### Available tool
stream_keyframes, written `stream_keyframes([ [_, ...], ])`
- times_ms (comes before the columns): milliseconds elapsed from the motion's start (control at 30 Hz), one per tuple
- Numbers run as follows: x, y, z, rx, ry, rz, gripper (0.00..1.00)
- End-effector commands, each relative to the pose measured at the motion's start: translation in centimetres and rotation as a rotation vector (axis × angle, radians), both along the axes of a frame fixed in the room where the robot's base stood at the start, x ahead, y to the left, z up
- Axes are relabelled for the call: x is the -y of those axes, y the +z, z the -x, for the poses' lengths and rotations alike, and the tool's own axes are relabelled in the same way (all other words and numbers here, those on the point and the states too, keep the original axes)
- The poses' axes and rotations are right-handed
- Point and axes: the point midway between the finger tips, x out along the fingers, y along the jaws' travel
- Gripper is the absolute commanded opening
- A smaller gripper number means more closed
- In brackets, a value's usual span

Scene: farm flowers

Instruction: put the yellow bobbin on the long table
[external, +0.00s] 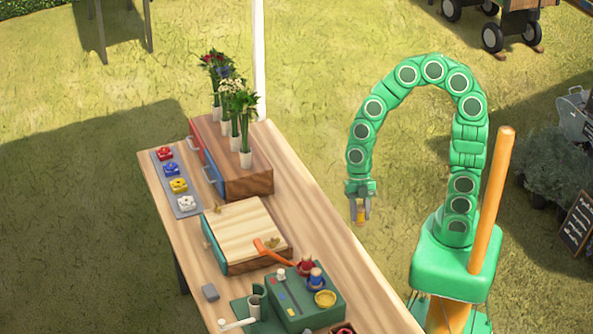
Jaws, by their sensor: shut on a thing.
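My gripper (360,218) hangs pointing down, shut on a small yellow-orange thing that looks like the yellow bobbin (360,215). The fingers partly cover the bobbin. The long table (318,215) is light wood and runs from the upper left to the lower right. In the picture my gripper appears just right of the table's right edge, in the air against the grass. Its exact height and its distance from the table cannot be told from this one view.
A green box (300,312) on the table bears a red bobbin (305,266), a blue bobbin (316,278) and a yellow dish (325,298). Beyond are a board-topped box (240,228), a drawer chest (250,183) with flower vases, and a grey tray (160,181). The right strip of tabletop is clear.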

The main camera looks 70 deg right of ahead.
Motion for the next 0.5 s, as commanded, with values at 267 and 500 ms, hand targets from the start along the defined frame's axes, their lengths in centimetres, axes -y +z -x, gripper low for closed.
stream_keyframes([
  [267,-1.0,-1.4,-3.0,0.001,-0.001,0.002,0.0],
  [500,-1.9,-2.7,-5.5,-0.001,-0.001,0.002,0.0],
])
